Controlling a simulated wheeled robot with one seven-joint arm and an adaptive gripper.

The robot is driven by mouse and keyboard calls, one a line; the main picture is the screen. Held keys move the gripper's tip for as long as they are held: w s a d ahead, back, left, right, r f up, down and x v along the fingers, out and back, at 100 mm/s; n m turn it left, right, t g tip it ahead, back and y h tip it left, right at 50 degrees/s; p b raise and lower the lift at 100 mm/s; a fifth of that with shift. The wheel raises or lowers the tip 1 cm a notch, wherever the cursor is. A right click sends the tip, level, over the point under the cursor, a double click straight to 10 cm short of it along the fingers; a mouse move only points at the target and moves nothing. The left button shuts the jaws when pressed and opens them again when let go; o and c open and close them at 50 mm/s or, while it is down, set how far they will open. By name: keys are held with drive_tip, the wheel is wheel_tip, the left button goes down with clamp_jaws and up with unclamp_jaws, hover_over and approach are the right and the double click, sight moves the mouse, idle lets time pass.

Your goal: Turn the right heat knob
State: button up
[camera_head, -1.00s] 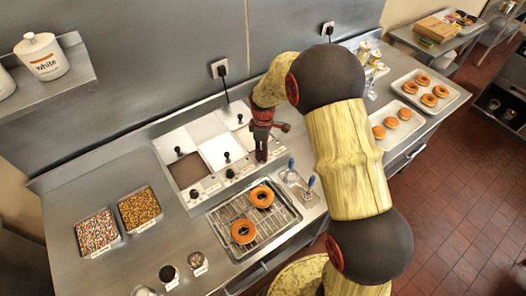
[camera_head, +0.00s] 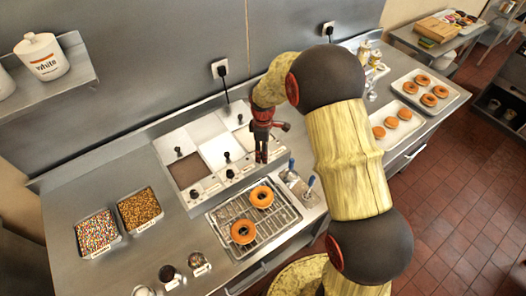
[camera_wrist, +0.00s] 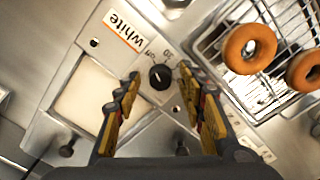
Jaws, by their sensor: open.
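The black round right heat knob (camera_wrist: 161,77) is on the front strip of the glaze warmer (camera_head: 181,139). In the wrist view it sits between the two open fingers of my gripper (camera_wrist: 160,74), with gaps visible at its sides. A pale pointer line shows on the knob, and dial print is beside it. In the head view my gripper (camera_head: 262,157) points down at the right end of the strip and hides this knob. Two other heat knobs, the left (camera_head: 194,193) and the middle (camera_head: 230,174), are in the open.
A wire rack (camera_head: 240,216) with two donuts stands in front of the warmer. Blue-handled tools (camera_head: 311,182) stand close to its right. Lid handles, such as one black knob (camera_head: 227,156), rise behind the strip. Sprinkle trays (camera_head: 97,232) are at left.

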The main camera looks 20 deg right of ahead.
wheel_tip(320, 180, up, 12)
idle(0.7)
idle(0.5)
